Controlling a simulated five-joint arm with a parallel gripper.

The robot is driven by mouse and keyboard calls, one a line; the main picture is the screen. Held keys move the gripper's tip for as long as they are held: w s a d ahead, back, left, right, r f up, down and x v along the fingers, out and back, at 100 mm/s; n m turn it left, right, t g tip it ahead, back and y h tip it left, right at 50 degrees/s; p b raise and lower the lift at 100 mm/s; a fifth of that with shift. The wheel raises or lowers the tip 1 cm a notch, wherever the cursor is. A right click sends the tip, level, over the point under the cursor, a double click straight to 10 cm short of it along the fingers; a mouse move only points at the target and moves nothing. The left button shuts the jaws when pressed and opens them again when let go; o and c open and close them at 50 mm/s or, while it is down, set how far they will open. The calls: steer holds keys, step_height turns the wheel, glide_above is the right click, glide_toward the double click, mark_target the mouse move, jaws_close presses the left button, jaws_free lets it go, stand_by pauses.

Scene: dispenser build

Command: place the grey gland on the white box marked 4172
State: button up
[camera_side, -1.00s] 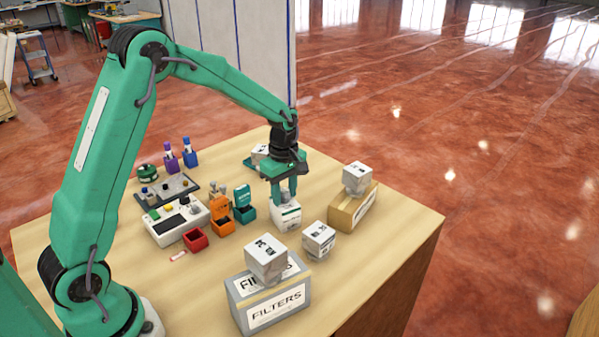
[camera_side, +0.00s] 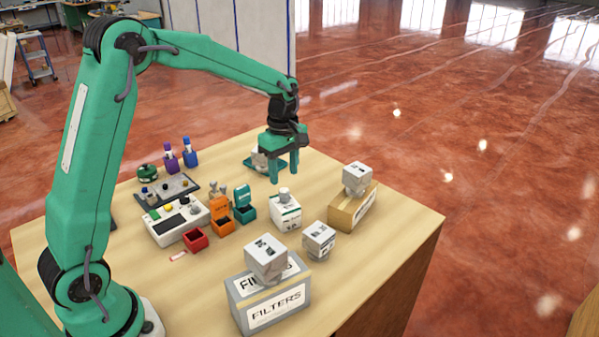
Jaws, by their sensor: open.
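A small grey piece that looks like the gland (camera_side: 284,194) stands on top of a white box with a green stripe (camera_side: 286,215), near the middle of the table. The print on this box is too small to read, so I cannot confirm 4172. My gripper (camera_side: 284,176) is above and slightly behind the gland in the picture, fingers pointing down, open and empty. A gap shows between the fingertips and the gland.
White-grey cubes sit on a FILTERS carton (camera_side: 272,305), on a brown carton (camera_side: 352,208) and on the table (camera_side: 319,240). Orange (camera_side: 222,215), teal (camera_side: 244,205) and red (camera_side: 195,239) bins stand left of the white box. The table's front right is clear.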

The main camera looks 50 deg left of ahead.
mark_target(284, 191)
steer(key=shift+r, duration=2.8)
steer(key=shift+s, duration=0.1)
steer(key=s+d+r+m+t, duration=0.3)
steer(key=s+r+m, duration=0.45)
steer(key=s, duration=0.35)
steer(key=s+d+f+m+t, duration=0.2)
steer(key=s+m, duration=0.8)
steer(key=s, duration=0.3)
steer(key=shift+s+f+t, duration=0.2)
steer(key=shift+s+t, duration=0.05)
steer(key=shift+t, duration=0.05)
steer(key=shift+m, duration=0.25)
